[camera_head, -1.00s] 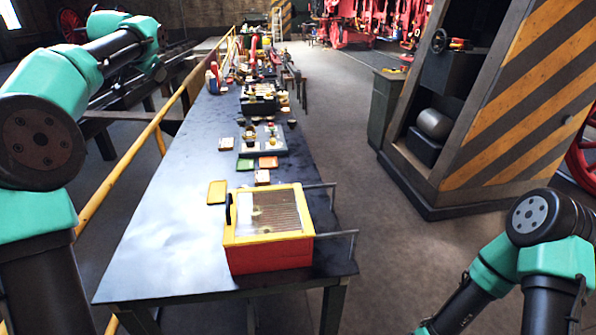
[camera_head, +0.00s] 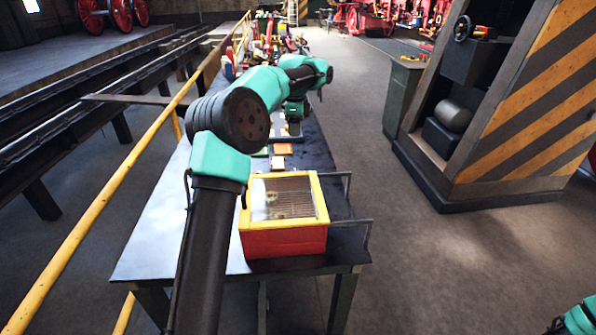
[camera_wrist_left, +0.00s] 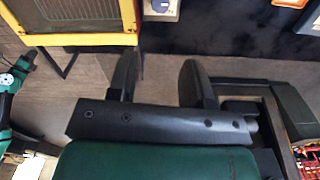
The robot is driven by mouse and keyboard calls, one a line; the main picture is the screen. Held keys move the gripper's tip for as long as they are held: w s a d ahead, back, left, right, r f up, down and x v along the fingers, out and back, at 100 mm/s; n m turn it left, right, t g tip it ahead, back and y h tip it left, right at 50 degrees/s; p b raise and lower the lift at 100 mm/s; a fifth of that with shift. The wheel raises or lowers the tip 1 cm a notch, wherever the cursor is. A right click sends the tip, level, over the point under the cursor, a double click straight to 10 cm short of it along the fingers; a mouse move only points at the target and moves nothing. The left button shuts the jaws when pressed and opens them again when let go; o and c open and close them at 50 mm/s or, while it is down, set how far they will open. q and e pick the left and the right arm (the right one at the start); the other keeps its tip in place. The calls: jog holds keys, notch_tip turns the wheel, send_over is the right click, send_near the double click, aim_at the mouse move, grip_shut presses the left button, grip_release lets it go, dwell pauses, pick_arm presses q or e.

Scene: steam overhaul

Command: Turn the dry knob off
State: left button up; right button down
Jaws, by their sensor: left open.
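I cannot make out the dry knob in either view. A red box with a yellow frame and a clear ribbed top (camera_head: 284,242) stands on the near part of the dark table (camera_head: 150,250). A small black part (camera_head: 243,195) shows at its left side. My left arm reaches over the table, and its gripper (camera_head: 294,110) hangs beyond the box, partly hidden. In the left wrist view my left gripper (camera_wrist_left: 157,72) is open and empty, its two fingers apart. The yellow-framed box (camera_wrist_left: 75,38) is at the upper left there. My right gripper is out of view.
Small coloured pieces, including an orange one (camera_head: 283,149), lie on the table beyond the box. Metal bars (camera_head: 350,222) stick out at the table's right edge. A yellow rail (camera_head: 120,185) runs along the left. A striped cabinet (camera_head: 530,115) stands right across clear floor.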

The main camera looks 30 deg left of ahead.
aim_at(295, 170)
pick_arm(q)
notch_tip(295, 170, down, 17)
jog(key=shift+f, duration=0.2)
dwell(0.5)
jog(key=c, duration=0.6)
